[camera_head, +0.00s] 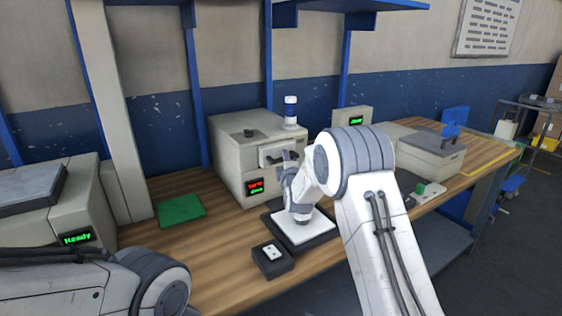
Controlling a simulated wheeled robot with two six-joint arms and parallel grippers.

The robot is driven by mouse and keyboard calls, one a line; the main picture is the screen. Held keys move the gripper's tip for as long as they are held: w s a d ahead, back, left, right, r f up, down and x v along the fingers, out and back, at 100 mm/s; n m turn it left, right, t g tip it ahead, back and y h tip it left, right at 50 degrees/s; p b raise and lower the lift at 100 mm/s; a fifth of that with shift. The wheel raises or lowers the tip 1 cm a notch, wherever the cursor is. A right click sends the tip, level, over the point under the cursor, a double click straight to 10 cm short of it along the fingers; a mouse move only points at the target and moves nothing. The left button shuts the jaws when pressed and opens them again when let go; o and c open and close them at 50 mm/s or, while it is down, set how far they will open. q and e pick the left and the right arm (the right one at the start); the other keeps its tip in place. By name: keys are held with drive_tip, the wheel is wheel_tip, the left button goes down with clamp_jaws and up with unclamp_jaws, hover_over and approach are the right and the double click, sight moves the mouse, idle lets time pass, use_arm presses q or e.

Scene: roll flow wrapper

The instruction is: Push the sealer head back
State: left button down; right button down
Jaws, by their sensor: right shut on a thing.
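The flow wrapper, a beige box machine (228,160), stands on the wooden bench with a red and green lit display on its front. Its sealer head, a pale block (271,155), juts from the upper front face. My right gripper (291,162) is at the right end of this head, shut on it; my own wrist hides part of the contact. Below my right wrist a white plate on a dark base (301,232) lies in front of the machine. My left arm shows at the lower left; its gripper is out of view.
A small dark box with a white switch (272,252) sits left of the plate. A green mat (181,209) lies left of the machine. A white bottle with a blue band (290,113) stands on top. Another beige machine (430,152) stands to the right.

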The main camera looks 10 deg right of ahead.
drive_tip(key=shift+a, duration=0.1)
drive_tip(key=c, duration=0.8)
unclamp_jaws()
drive_tip(key=shift+c, duration=0.2)
drive_tip(key=s+b, duration=0.2)
drive_tip(key=s, duration=0.8)
drive_tip(key=shift+s+a, duration=0.2)
drive_tip(key=shift+a, duration=0.2)
